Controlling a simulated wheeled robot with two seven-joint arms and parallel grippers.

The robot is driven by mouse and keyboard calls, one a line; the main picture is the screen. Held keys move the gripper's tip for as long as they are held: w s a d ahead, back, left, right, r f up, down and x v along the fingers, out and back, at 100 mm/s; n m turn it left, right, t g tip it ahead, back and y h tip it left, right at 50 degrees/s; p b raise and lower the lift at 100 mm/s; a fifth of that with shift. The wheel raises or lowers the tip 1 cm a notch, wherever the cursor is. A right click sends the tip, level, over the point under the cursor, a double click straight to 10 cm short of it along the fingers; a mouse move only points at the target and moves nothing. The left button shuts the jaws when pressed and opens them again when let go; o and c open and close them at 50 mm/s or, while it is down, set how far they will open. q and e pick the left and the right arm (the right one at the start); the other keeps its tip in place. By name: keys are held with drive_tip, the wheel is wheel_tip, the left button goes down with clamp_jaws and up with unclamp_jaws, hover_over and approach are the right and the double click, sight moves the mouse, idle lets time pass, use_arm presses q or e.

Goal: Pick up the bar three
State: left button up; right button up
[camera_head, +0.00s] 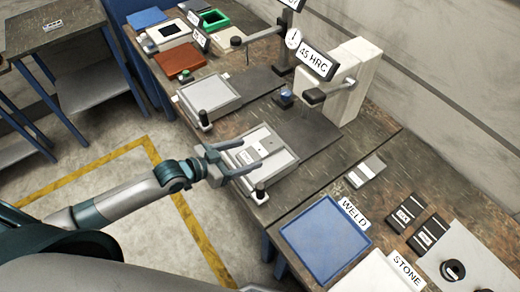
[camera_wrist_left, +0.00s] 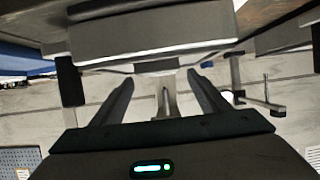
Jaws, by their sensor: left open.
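A small grey bar with a light label (camera_head: 247,156) lies on a pale metal fixture (camera_head: 283,160) on the bench. The label is too small to read, so I cannot tell for sure that it is bar three. My left gripper (camera_head: 249,152) is open, with its fingers reaching over the near side of this fixture, around or just above the bar. I cannot tell if they touch it. In the left wrist view the open fingers (camera_wrist_left: 163,92) point toward a grey block-like body (camera_wrist_left: 150,40), with nothing visibly held between them. My right gripper is not in view.
A similar fixture (camera_head: 209,95) stands farther back. A tester signed 45 HRC (camera_head: 345,95) stands behind. Two dark labelled bars (camera_head: 407,212) (camera_head: 428,234), a grey piece (camera_head: 365,170), a blue WELD tray (camera_head: 325,241) and a STONE slab (camera_head: 370,278) lie to the right.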

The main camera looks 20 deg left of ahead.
sight(261, 148)
use_arm(q)
drive_tip(key=p+x, duration=0.1)
drive_tip(key=x, duration=0.2)
drive_tip(key=shift+w+d+p, duration=0.25)
drive_tip(key=shift+w+p, duration=0.1)
drive_tip(key=shift+p, duration=0.05)
drive_tip(key=shift+w+d+f, duration=0.15)
drive_tip(key=shift+w+f, duration=0.05)
clamp_jaws()
drive_tip(key=shift+w+r, duration=0.1)
drive_tip(key=shift+r, duration=0.1)
